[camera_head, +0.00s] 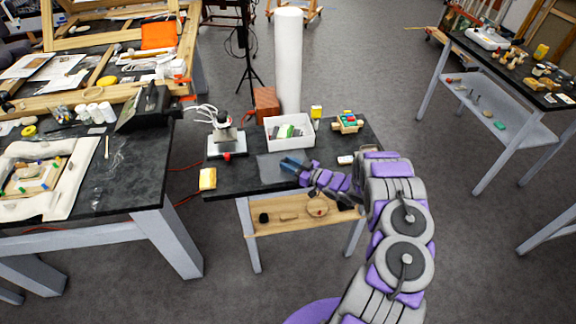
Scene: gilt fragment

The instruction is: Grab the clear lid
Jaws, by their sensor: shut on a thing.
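The clear lid (270,171) shows as a faint, see-through flat rectangle at the front of the small black-topped table (228,177). My gripper (291,164), with bluish fingers, comes in from the right and is shut on the lid's right part. The fingers cover that part of the lid. The lid is on or just above the tabletop; I cannot tell which from this view.
Behind the lid stands a white bin (290,142) with small items. A device on a white base (226,143) is to the left, a colourful wooden toy (347,122) to the right. A yellow block (208,179) sits at the left edge.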

